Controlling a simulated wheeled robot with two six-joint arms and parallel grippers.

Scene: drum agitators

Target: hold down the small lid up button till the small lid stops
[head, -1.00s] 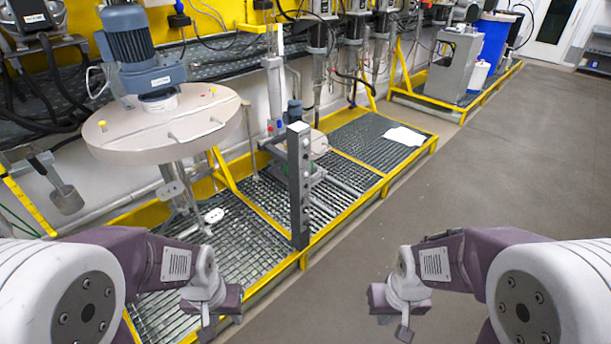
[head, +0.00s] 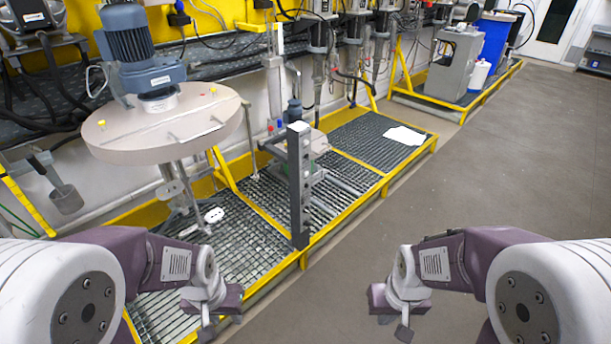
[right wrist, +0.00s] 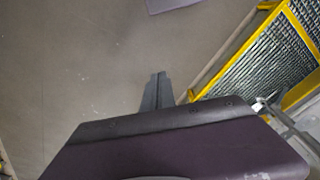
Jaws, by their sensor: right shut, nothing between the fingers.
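A dark grey control post (head: 299,185) stands upright at the front edge of the grating in the head view. Small round buttons run down its right face; their labels are too small to read. The small round lid (head: 317,145) is partly hidden behind the post, with a small motor (head: 294,111) above it. My left gripper (head: 207,331) is low in front of the grating, apart from the post; its jaws are unclear. My right gripper (head: 404,333) is over the floor, right of the post and well apart from it. In the right wrist view its fingers (right wrist: 157,92) are shut and empty.
A large round lid (head: 165,128) with a blue motor (head: 130,48) stands at the left. Yellow-edged grating (head: 345,165) runs along the wall. A blue drum (head: 492,45) stands at the back. The grey floor (head: 490,190) at the right is clear.

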